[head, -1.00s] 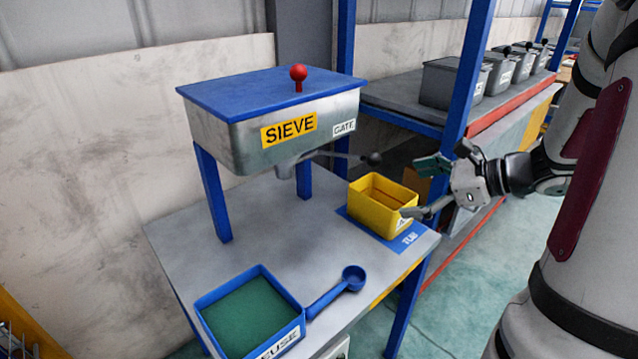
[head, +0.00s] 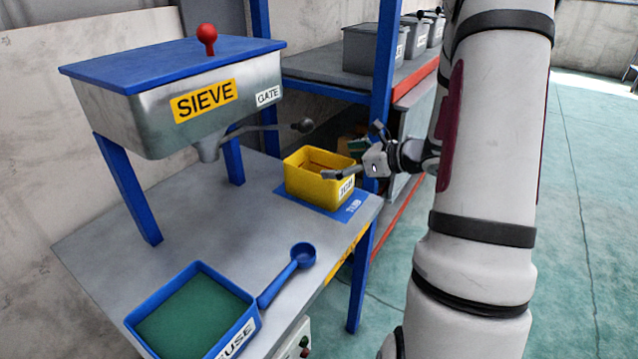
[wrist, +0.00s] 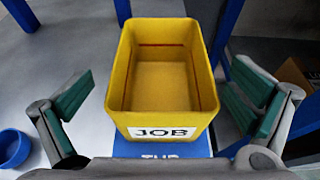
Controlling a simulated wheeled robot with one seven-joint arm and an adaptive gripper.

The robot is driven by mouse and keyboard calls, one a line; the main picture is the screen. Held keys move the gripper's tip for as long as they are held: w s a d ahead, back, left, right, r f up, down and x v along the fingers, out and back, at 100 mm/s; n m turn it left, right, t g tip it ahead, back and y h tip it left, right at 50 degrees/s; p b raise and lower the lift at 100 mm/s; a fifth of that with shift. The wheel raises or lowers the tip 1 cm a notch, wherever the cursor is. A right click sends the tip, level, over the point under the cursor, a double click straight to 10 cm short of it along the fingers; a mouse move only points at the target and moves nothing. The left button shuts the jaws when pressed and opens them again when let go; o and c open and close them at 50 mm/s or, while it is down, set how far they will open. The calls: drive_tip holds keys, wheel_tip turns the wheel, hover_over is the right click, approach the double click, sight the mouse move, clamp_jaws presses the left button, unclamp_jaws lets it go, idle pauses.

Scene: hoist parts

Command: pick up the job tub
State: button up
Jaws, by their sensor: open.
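The job tub (head: 318,188) is a yellow open box with a white label, standing upright on a blue mat (head: 290,194) at the right end of the grey table. In the wrist view the tub (wrist: 162,117) is centred, its JOB label facing me, and it looks empty inside. My gripper (head: 352,152) is at the tub's right side in the head view. In the wrist view my gripper (wrist: 160,100) is open, with one green-padded finger on each side of the tub. Gaps show between the pads and the tub walls.
A SIEVE hopper (head: 180,100) with a gate lever (head: 265,127) stands left of and behind the tub. A blue refuse tray (head: 195,315) and blue scoop (head: 290,270) lie at the table's front. Grey bins (head: 375,50) stand on the shelf behind.

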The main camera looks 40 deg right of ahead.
sight(324, 161)
drive_tip(key=b+x, duration=0.1)
drive_tip(key=x, duration=0.4)
drive_tip(key=shift+w+d, duration=0.1)
drive_tip(key=shift+w, duration=0.05)
drive_tip(key=shift+c, duration=0.2)
drive_tip(key=c, duration=1.6)
drive_tip(key=shift+r, duration=0.15)
drive_tip(key=shift+c, duration=0.2)
